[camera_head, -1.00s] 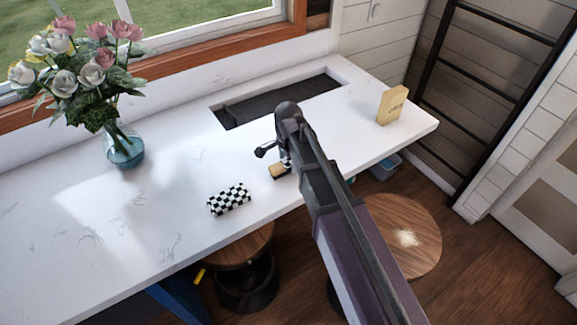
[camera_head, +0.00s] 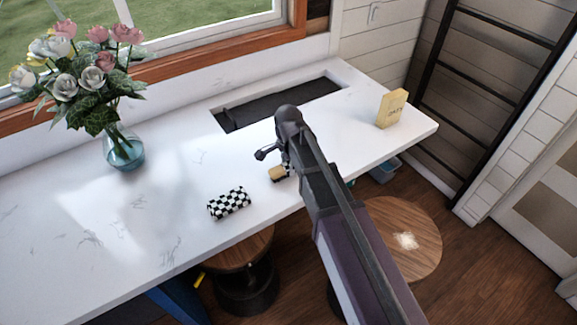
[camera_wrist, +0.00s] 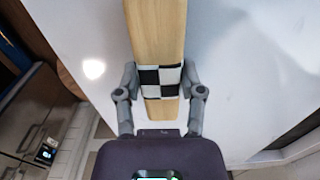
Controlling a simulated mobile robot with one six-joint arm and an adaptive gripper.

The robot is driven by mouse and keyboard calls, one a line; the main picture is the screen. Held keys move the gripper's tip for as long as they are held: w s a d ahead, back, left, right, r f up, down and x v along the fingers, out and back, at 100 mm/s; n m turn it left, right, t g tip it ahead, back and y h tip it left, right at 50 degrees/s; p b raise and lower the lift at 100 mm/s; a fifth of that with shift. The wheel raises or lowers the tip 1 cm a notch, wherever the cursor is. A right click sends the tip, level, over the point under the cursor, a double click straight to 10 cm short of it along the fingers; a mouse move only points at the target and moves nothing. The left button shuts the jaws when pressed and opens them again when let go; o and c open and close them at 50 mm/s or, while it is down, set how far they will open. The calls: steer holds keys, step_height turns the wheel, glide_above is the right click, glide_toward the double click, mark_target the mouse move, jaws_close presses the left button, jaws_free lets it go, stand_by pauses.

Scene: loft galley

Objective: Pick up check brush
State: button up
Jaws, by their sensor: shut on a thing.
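The check brush is a pale wooden piece with a black-and-white checked band; it runs up the middle of the wrist view (camera_wrist: 156,30). My gripper (camera_wrist: 160,80) is shut on it, with one finger on each side of the checked band. In the head view, the brush's tan end (camera_head: 277,174) shows just left of my arm, near the counter's front edge. I cannot tell whether the brush touches the counter.
A checked block (camera_head: 229,203) lies on the white counter (camera_head: 120,240) left of my gripper. A glass vase of flowers (camera_head: 123,150) stands farther left. A dark recess (camera_head: 280,103) lies behind, and a yellow box (camera_head: 391,108) stands at right. Wooden stools (camera_head: 405,240) stand below the counter.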

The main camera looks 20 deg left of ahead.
steer(key=shift+r+p, duration=1.3)
steer(key=shift+r, duration=0.1)
steer(key=s+d+r+p, duration=0.2)
steer(key=s+d, duration=0.7)
steer(key=s, duration=0.4)
steer(key=shift+s+d, duration=0.1)
steer(key=o, duration=0.4)
steer(key=shift+c, duration=1.3)
step_height(320, 180, down, 7)
steer(key=b, duration=0.7)
steer(key=shift+f, duration=0.15)
